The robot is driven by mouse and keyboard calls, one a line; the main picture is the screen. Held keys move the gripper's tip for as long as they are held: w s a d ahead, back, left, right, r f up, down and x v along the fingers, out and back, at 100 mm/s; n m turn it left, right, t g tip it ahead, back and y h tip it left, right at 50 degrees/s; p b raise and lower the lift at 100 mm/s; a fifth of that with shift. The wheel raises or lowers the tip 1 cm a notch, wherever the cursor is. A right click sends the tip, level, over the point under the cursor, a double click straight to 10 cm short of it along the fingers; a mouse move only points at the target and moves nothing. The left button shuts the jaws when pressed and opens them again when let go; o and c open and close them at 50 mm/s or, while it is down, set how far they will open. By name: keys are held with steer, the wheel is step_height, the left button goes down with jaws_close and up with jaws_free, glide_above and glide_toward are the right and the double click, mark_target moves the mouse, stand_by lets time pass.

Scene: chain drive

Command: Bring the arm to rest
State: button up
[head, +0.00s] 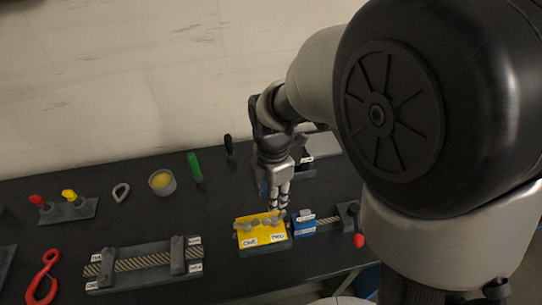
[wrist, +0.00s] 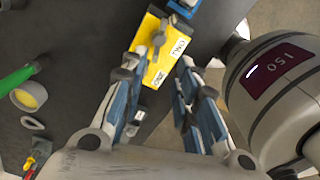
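My gripper (head: 281,199) hangs from my arm over the dark workbench, just above and behind a yellow block (head: 262,238) with white labels and grey knobs on top. In the wrist view my gripper (wrist: 168,82) has its two fingers apart, with the yellow block (wrist: 165,55) showing between and beyond them. I see nothing held between the fingers. Whether a fingertip touches the block's knobs cannot be told. My arm is bent, and its large upper joint fills the right of the head view.
A chain fixture (head: 143,263) lies left of the yellow block; a blue block (head: 304,226) and a red-knobbed part (head: 357,238) lie right. A red hook (head: 42,277) lies front left.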

steer(key=s+d+r+m+t+b, duration=0.1)
steer(key=s+d+r+m, duration=0.4)
steer(key=m, duration=0.6)
steer(key=s+d+r+m+t+b, duration=0.2)
steer(key=s+d+r+m, duration=0.4)
steer(key=s+m, duration=0.4)
steer(key=shift+s+d+m+t+b, duration=0.35)
steer(key=shift+m+t, duration=0.45)
steer(key=shift+m, duration=0.3)
